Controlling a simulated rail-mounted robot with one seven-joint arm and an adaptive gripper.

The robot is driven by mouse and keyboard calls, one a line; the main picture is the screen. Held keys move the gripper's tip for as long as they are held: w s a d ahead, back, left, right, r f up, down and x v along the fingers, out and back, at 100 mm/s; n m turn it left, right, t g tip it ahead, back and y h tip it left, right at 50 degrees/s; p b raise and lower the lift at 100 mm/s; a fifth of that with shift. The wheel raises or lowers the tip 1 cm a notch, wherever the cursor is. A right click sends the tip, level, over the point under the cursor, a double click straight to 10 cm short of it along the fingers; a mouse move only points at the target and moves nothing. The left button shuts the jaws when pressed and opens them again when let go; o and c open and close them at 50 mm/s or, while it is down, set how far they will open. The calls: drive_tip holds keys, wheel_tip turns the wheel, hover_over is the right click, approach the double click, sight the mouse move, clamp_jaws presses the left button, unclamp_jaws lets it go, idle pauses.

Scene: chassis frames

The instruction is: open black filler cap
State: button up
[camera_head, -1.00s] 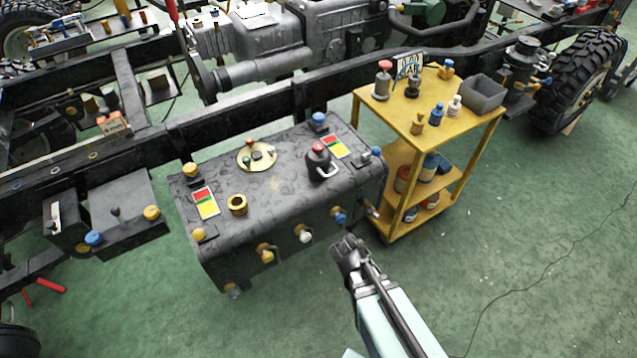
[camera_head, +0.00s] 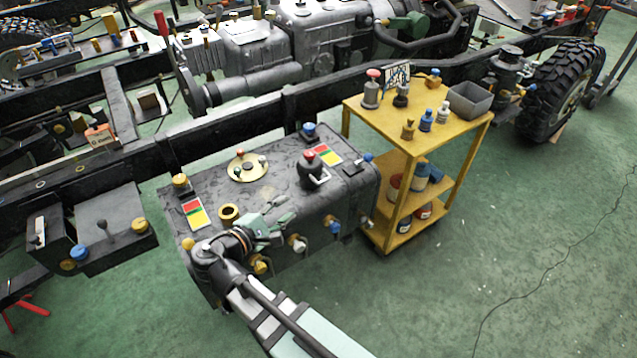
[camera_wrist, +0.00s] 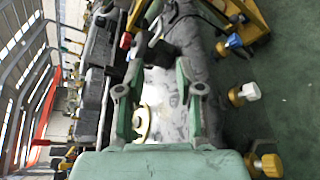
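A dark tank (camera_head: 205,240) fills the middle of the head view. On its top stands a black cap (camera_head: 311,165) with a red top and a pale loop handle. It also shows in the wrist view (camera_wrist: 144,46), beyond my fingers. A round yellow plate with a dark centre (camera_head: 247,167) lies to its left; I cannot tell for certain which of the two is the filler cap. My gripper (camera_head: 285,207) is over the tank's front part, left of and nearer than the black cap. Its green fingers are apart and empty in the wrist view (camera_wrist: 172,35).
An open yellow neck (camera_head: 228,214) and red-yellow labels are on the tank top. Several coloured fittings line the tank's front. A yellow cart (camera_head: 357,118) with bottles and a grey bin stands at the right. A chassis rail (camera_head: 240,122) runs behind. The floor in front is clear.

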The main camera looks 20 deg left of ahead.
sight(321, 184)
drive_tip(key=x, duration=1.7)
drive_tip(key=shift+d+f+b, duration=0.1)
drive_tip(key=shift+b, duration=0.2)
drive_tip(key=shift+s, duration=0.1)
clamp_jaws()
